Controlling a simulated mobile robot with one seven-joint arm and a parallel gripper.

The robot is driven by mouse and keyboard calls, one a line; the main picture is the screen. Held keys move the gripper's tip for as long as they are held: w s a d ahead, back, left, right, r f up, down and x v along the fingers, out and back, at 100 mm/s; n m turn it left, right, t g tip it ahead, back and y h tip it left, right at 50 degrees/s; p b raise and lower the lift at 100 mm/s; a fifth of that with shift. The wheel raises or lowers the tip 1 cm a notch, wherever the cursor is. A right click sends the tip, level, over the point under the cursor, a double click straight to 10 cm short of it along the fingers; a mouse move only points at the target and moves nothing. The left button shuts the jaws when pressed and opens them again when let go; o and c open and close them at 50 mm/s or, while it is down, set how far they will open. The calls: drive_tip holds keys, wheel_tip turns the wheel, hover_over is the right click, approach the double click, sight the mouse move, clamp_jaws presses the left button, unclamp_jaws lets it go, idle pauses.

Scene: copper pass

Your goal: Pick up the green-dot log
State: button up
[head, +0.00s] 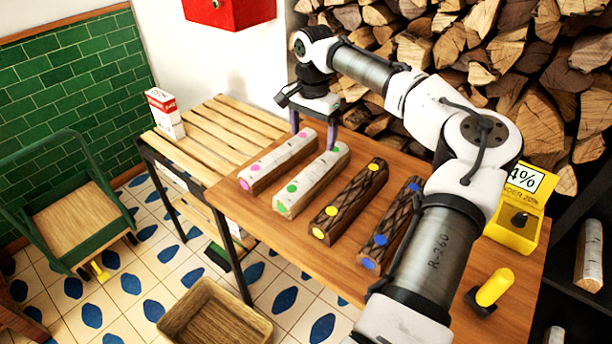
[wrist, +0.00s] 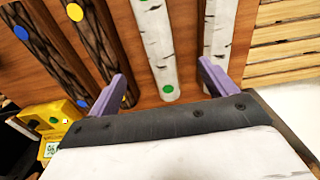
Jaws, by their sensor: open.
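The green-dot log (head: 314,179) is a pale birch log lying on the wooden table, with green dots along it. It also shows in the wrist view (wrist: 157,45). My gripper (head: 313,138) is over the far ends of the pale logs, its purple fingers apart and empty. In the wrist view, the green-dot log's end lies between the fingers (wrist: 162,70) in the picture. The fingers look to be above the log; the exact height is hard to tell. The left finger overlaps the dark yellow-dot log in that view, the right one the pink-dot log.
The birch pink-dot log (head: 280,160) lies left of the green-dot log. The dark yellow-dot log (head: 350,198) and blue-dot log (head: 384,238) lie right. A yellow meter box (head: 514,232) stands at the table's right. Stacked firewood (head: 530,70) rises behind. A slatted bench (head: 205,140) adjoins the left.

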sight(315, 167)
wheel_tip(315, 167, down, 8)
drive_tip(key=shift+p, duration=0.65)
drive_tip(key=shift+w+d+f+p, duration=0.15)
drive_tip(key=shift+f+p, duration=0.3)
drive_tip(key=shift+f, duration=0.95)
drive_tip(key=shift+w+d+f+p, duration=0.15)
drive_tip(key=shift+f+p, duration=0.3)
drive_tip(key=shift+f, duration=0.95)
drive_tip(key=shift+s+f, duration=0.1)
drive_tip(key=shift+f, duration=0.1)
drive_tip(key=c, duration=1.4)
drive_tip(key=shift+c, duration=0.6)
drive_tip(key=shift+r, duration=0.25)
